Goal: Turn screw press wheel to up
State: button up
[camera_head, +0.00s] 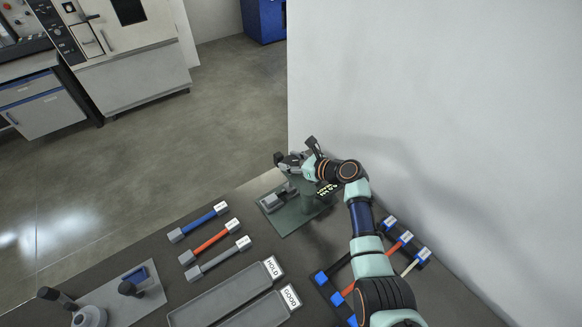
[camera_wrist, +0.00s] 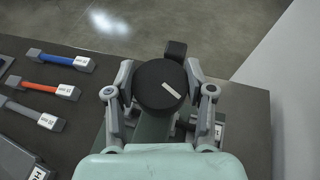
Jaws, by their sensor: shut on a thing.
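The screw press (camera_head: 290,213) stands on a green base at the far corner of the bench, under my arm. Its dark round wheel top (camera_wrist: 161,86) shows in the wrist view, with a pale mark slanting down to the right and a dark knob (camera_wrist: 175,50) behind it. My gripper (camera_head: 295,160) is above the press in the head view. In the wrist view my gripper (camera_wrist: 160,88) has one finger on each side of the wheel top and is shut on it. My wrist hides part of the press in the head view.
Blue, red and grey cable samples (camera_head: 210,235) lie left of the press. Grey trays labelled HOLD (camera_head: 235,289) and GOOD are at the front. More cables (camera_head: 405,238) lie right of my arm, near the wall (camera_head: 440,110). Another fixture (camera_head: 148,290) stands at front left.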

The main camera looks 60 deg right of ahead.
jog(key=n+y+b, duration=0.1)
jog(key=b, duration=0.1)
jog(key=f+n+y+b, duration=0.1)
jog(key=n+y+b, duration=0.1)
jog(key=b, duration=0.1)
jog(key=shift+d+y, duration=0.1)
jog(key=shift+y, duration=0.2)
jog(key=n+y+b, duration=0.1)
jog(key=b, duration=0.2)
jog(key=shift+b, duration=0.3)
jog(key=n+y+b, duration=0.1)
jog(key=b, duration=0.3)
jog(key=shift+r+g+y, duration=0.1)
jog(key=shift+g+y, duration=0.2)
jog(key=n+y+b, duration=0.1)
jog(key=b, duration=0.2)
jog(key=shift+r, duration=0.1)
jog(key=shift+r+n+b, duration=0.2)
jog(key=shift+n+b, duration=0.1)
jog(key=shift+b, duration=0.55)
jog(key=o, duration=1.2)
jog(key=shift+c, duration=0.2)
jog(key=shift+r, duration=0.1)
